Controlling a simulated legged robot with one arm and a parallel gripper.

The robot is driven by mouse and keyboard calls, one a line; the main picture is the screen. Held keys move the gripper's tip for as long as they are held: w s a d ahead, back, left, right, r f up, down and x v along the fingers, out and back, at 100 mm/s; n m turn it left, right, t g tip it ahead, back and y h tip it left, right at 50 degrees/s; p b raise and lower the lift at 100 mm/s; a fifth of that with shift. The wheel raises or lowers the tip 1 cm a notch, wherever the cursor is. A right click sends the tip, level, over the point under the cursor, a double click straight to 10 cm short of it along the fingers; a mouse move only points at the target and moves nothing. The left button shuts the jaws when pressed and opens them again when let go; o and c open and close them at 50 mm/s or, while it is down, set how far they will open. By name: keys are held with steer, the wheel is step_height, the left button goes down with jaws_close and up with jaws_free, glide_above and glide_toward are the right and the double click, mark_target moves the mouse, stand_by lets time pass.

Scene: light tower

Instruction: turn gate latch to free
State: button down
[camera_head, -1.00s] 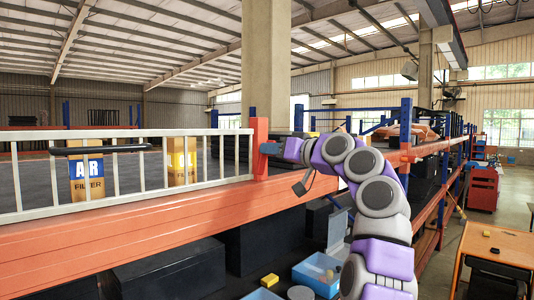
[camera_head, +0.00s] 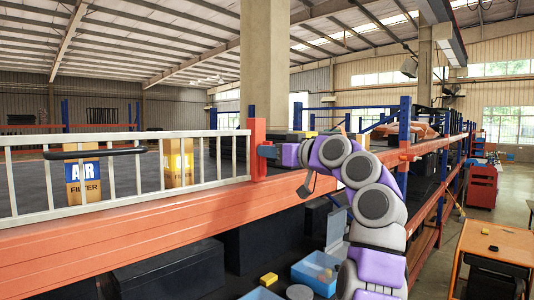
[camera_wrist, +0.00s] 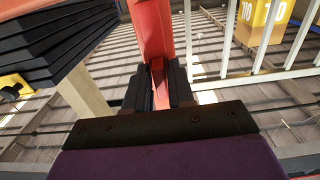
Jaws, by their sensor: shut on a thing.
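The white barred gate (camera_head: 118,201) stands along the orange shelf beam, with a black handle bar (camera_head: 95,153) across its top. At its right end is an orange-red post (camera_head: 257,168). My gripper (camera_head: 268,152) is at the right side of this post. In the wrist view my gripper (camera_wrist: 158,88) has its two dark fingers closed around a narrow red latch piece (camera_wrist: 158,75) in front of the post (camera_wrist: 151,32). The latch is hidden by my gripper in the head view, and I cannot tell its exact angle.
Behind the gate stand a box marked AIR FILTER (camera_head: 84,183) and a yellow box (camera_head: 178,164). Below the orange beam (camera_head: 130,235) are dark boxes and blue bins (camera_head: 318,270).

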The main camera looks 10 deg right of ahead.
steer(key=shift+s+d+r, duration=0.2)
steer(key=shift+r, duration=0.25)
steer(key=c, duration=1.3)
jaws_free()
steer(key=shift+c, duration=0.2)
steer(key=shift+o, duration=0.8)
steer(key=shift+s+d, duration=0.15)
steer(key=shift+s, duration=0.05)
steer(key=shift+d, duration=0.1)
steer(key=b+v, duration=0.1)
steer(key=v, duration=0.4)
steer(key=b+v, duration=0.1)
steer(key=v, duration=0.5)
steer(key=b+v, duration=0.1)
steer(key=v, duration=0.5)
steer(key=shift+d+f, duration=0.2)
steer(key=shift+f, duration=0.05)
steer(key=shift+w+d, duration=0.1)
